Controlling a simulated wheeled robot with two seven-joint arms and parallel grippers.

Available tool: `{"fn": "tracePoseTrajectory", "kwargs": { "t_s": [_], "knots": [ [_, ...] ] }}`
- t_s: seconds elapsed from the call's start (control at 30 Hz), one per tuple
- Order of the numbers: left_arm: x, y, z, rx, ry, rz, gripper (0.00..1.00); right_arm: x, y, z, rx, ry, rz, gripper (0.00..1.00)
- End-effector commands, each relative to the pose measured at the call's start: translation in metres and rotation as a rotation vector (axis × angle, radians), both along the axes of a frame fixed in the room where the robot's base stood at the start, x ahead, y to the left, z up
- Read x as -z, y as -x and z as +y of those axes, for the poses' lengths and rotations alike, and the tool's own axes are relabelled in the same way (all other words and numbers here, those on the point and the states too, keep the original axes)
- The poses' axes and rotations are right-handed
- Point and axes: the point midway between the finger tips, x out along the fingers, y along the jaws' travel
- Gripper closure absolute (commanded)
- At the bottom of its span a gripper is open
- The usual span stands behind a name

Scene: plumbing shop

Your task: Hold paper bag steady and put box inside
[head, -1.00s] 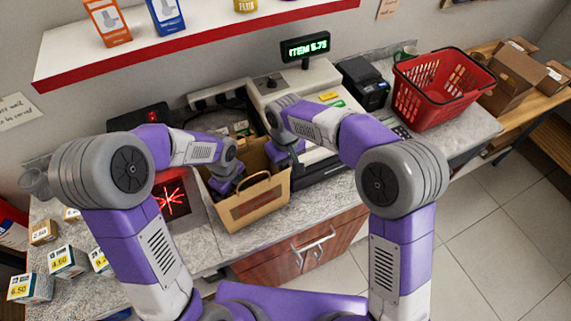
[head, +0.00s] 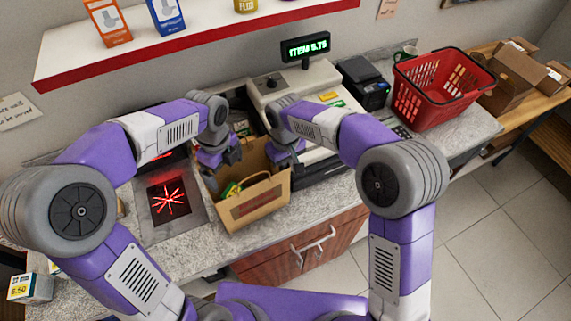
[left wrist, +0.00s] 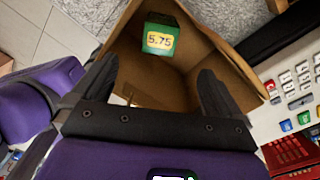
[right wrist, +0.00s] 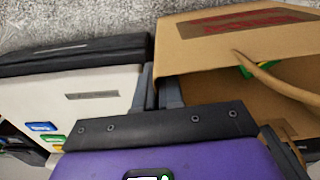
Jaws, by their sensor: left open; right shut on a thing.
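The brown paper bag (head: 262,205) stands open on the counter beside the scanner, its handle toward me. The green and yellow box (head: 229,189) is inside it; in the left wrist view the box (left wrist: 160,38) shows its 5.75 label. My left gripper (head: 222,168) is at the bag's mouth. In the left wrist view its two fingers (left wrist: 157,82) are spread apart, with nothing between them and the box beyond. My right gripper (head: 288,158) is at the bag's right edge. In the right wrist view its fingers (right wrist: 160,92) are closed on the bag's side wall (right wrist: 235,40).
The scanner (head: 185,218) with red lines lies left of the bag. The cash register (head: 310,85) stands behind and right, its display (head: 305,46) reading ITEM 5.75. A red basket (head: 442,90) sits at the right. A priced box (head: 32,287) is at the front left.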

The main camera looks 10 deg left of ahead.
Motion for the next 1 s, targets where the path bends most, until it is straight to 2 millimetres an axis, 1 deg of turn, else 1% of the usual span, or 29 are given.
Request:
{"fn": "tracePoseTrajectory", "kwargs": {
  "t_s": [0.13, 0.17, 0.3, 0.33, 0.57, 0.67, 0.77, 1.0],
  "knots": [
    [0.0, 0.0, 0.0, 0.0, 0.0, 0.0, 0.0, 0.0, 0.0, 0.0, 0.0, -0.001, -0.002, 1.0],
    [0.0, 0.0, 0.0, 0.0, 0.0, 0.0, 0.0, 0.0, 0.0, 0.0, 0.0, -0.001, -0.002, 0.88],
    [0.0, 0.0, 0.0, 0.0, 0.0, 0.0, 0.0, 0.0, 0.0, 0.0, 0.0, -0.001, -0.001, 0.67],
    [0.0, 0.0, 0.0, 0.0, 0.0, 0.0, 0.0, 0.0, 0.0, 0.0, 0.0, -0.001, -0.001, 0.63],
    [0.0, 0.0, 0.0, 0.0, 0.0, 0.0, 0.0, 0.0, 0.0, 0.0, 0.0, -0.001, -0.001, 0.63],
    [0.0, 0.0, 0.0, 0.0, 0.0, 0.0, 0.0, -0.004, 0.0, 0.0, 0.0, -0.001, -0.001, 0.63],
    [0.0, 0.0, 0.0, 0.0, 0.0, 0.0, 0.0, -0.016, -0.001, 0.001, 0.0, -0.003, -0.004, 0.63],
    [-0.002, 0.0, 0.0, 0.0, 0.0, 0.0, 0.0, -0.057, 0.0, 0.001, 0.0, -0.003, -0.003, 0.63]
  ]
}}
